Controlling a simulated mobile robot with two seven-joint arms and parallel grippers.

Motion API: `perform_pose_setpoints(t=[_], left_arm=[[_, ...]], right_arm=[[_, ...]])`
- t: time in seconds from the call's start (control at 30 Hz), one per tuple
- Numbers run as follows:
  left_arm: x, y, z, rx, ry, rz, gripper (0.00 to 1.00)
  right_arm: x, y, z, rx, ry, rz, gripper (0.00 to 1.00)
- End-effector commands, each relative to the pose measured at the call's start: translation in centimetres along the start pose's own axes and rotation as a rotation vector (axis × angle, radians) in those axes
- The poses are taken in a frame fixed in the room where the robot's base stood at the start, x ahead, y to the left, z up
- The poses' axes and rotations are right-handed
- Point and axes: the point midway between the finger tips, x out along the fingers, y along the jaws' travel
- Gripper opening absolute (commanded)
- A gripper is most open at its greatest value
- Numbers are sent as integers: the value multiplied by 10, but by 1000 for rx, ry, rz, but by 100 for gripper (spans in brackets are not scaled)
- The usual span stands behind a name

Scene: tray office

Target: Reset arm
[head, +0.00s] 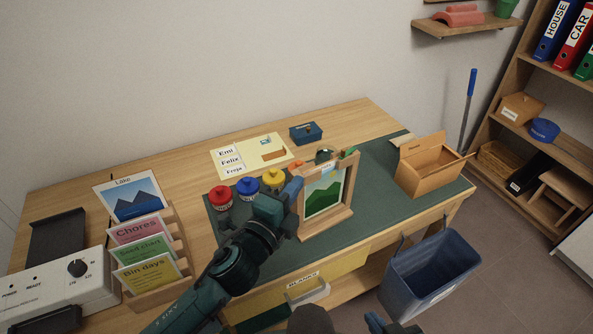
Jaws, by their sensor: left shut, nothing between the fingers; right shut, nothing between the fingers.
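My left arm reaches in from the bottom over the desk. Its gripper (293,188) is shut with nothing held, close to the left side of a wooden frame (347,205) with a green hill picture. The gripper hides part of the mat and the frame's left edge; whether they touch I cannot tell. My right gripper (376,322) shows only in part at the bottom edge, low in front of the desk near the blue bin. It is shut and holds nothing visible.
Red (221,198), blue (246,187) and yellow (273,178) pots stand behind my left gripper on the green mat. A card rack (172,240) is at left, an open wooden box (428,172) at right.

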Motion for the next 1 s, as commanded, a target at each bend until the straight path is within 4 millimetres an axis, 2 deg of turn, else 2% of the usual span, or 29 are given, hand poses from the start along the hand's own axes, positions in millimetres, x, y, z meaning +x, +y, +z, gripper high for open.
perform_pose_setpoints(t=[0.17,0.27,0.33,0.47,0.6,0.7,0.83,0.9,1.0], left_arm=[[-1,2,0,-11,-2,4,0],[-9,14,3,-98,-18,36,0],[-23,33,6,-239,-46,84,0],[-70,87,16,-656,-161,210,0],[-135,139,24,-1108,-339,310,0],[-175,164,27,-1351,-460,343,0],[-210,182,28,-1539,-567,355,0],[-218,185,28,-1587,-594,355,0],[-220,186,28,-1598,-601,355,0]], right_arm=[[0,1,1,-5,-2,0,0],[0,1,1,-5,-3,0,0],[-1,1,2,-5,-4,0,0],[-2,1,4,-4,-9,1,0],[-3,1,7,-2,-14,1,0],[-3,1,8,-2,-17,1,0],[-3,1,8,-2,-17,2,0],[-3,1,8,-1,-17,2,0],[-3,1,8,-1,-17,2,0]])
